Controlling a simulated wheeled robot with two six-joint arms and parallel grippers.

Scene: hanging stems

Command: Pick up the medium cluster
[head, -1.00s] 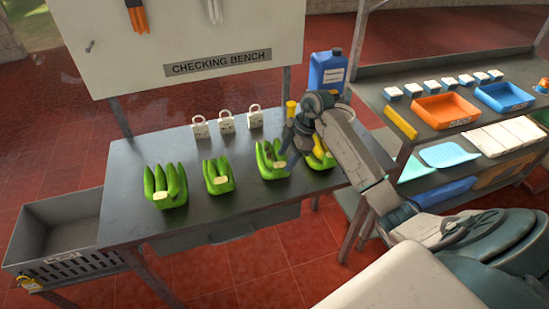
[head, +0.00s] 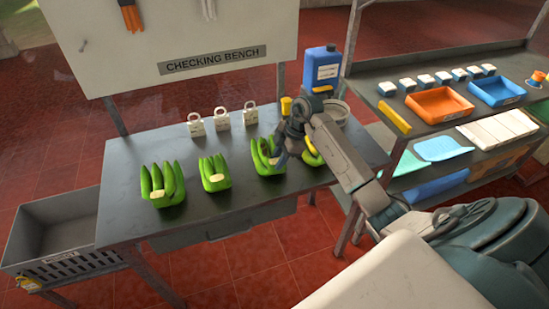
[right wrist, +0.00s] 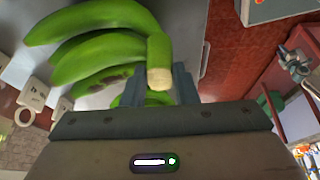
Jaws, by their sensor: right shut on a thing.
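Several green banana clusters stand in a row on the bench. The left one (head: 163,187) is large and the second (head: 214,174) is smaller. The third cluster (head: 264,157) looks between these in size. My right gripper (head: 281,158) is at its right side, shut on it. In the right wrist view, the fingers (right wrist: 160,85) close around the cut pale crown, and the green fruit (right wrist: 95,35) spreads to the upper left. A yellow-green thing (head: 313,158) behind my right arm is mostly hidden. My left gripper is not in view.
White tagged blocks (head: 222,119) stand at the back of the grey bench (head: 130,222). A blue jug (head: 322,70) stands behind my right arm. A grey crate (head: 30,240) is at the left. The shelf at right holds orange (head: 440,104) and blue (head: 500,92) trays.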

